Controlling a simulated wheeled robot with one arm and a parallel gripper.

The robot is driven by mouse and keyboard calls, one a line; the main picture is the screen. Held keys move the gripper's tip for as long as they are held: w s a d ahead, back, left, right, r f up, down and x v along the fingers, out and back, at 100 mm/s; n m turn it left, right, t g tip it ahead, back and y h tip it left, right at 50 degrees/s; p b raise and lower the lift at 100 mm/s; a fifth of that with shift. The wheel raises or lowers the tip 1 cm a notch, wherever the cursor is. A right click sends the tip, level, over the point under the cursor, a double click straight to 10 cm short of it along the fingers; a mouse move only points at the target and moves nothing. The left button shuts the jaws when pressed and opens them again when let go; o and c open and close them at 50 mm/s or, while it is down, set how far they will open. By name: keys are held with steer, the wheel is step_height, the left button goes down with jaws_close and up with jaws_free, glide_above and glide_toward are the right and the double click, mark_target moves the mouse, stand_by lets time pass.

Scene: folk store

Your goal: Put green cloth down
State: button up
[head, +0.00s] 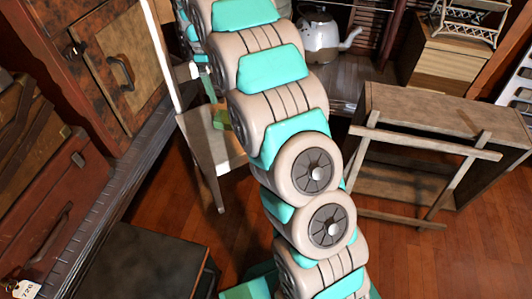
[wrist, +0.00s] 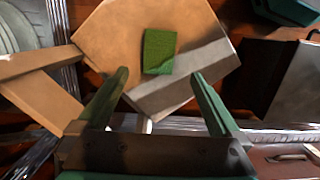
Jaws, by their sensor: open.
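The green cloth (wrist: 159,52) lies flat on a light wooden chair seat (wrist: 110,40) in the wrist view. In the head view a small part of the green cloth (head: 222,119) shows on the pale chair's seat (head: 207,148), beside my arm, which hides the rest. My gripper (wrist: 155,85) is open in the wrist view, its two green fingers spread wide. The cloth shows between and beyond the fingertips, and nothing is held. In the head view my gripper is hidden behind my arm.
A wooden cabinet (head: 115,60) stands left of the chair. A dark trunk (head: 145,268) and a reddish suitcase (head: 60,190) are at lower left. A wooden rack (head: 425,146) and box stand at right. A white kettle (head: 322,38) is at the back. Some wooden floor (head: 440,262) is clear.

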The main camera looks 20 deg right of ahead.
steer(key=s+d+r+m, duration=0.1)
steer(key=s+r+m, duration=0.3)
steer(key=s, duration=0.7)
steer(key=s+f+m+y, duration=0.1)
steer(key=s+m, duration=0.5)
steer(key=s, duration=2.7)
steer(key=shift+s+d+f+m+g, duration=0.25)
steer(key=shift+f+m+g, duration=0.15)
steer(key=shift+f, duration=0.2)
step_height(320, 180, up, 9)
steer(key=p, duration=0.9)
steer(key=shift+r, duration=0.1)
